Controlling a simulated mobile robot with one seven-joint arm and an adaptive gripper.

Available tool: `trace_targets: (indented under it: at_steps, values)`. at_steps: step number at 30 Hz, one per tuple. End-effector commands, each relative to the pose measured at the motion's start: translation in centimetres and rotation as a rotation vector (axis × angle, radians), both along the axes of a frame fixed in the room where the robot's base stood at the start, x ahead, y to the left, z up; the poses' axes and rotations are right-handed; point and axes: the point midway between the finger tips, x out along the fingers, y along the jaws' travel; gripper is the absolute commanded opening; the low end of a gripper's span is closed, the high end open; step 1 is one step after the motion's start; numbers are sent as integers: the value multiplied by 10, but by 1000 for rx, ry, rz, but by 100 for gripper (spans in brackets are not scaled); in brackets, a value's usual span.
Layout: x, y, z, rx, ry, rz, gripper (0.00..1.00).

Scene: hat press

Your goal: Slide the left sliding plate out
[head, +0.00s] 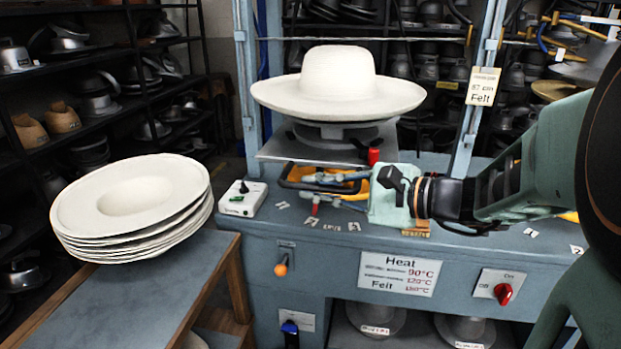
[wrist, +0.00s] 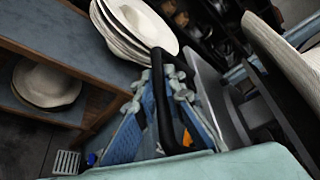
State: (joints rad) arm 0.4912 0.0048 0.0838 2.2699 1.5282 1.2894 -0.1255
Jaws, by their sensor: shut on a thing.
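The left sliding plate (head: 280,149) is a grey metal sheet at the front of the press, under the wide-brimmed white felt hat (head: 337,82) on its round grey block (head: 330,135). A black loop handle (head: 288,180) shows in front of the plate; whether it joins the plate is hidden. My gripper (head: 317,187) reaches in from the right, its blue fingers at the handle. In the wrist view the black bar (wrist: 163,105) lies between the fingers of my gripper (wrist: 160,88), which is shut on it. My gripper and wrist hide part of the press front.
A stack of white felt hat blanks (head: 130,200) sits on the side table (head: 110,300) at left. A white box with a green switch (head: 242,198) stands on the press ledge. An orange-knobbed lever (head: 281,266) and a red knob (head: 503,294) are on the front panel.

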Motion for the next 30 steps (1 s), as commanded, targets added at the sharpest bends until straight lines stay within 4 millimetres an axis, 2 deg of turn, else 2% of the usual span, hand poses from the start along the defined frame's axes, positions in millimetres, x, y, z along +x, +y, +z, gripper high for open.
trace_targets:
  at_steps: [8, 9, 14, 23, 26, 30]
  values:
    - [-3, 2, -2, -2, 5, 9, 0]
    - [-4, 2, -2, -2, 5, 9, 11]
    - [-3, 2, -2, -1, 4, 9, 27]
    - [-3, 0, -1, -2, 2, 5, 27]
    - [-7, -8, 1, -3, 2, 2, 27]
    - [-21, -28, 7, -2, 0, 1, 27]
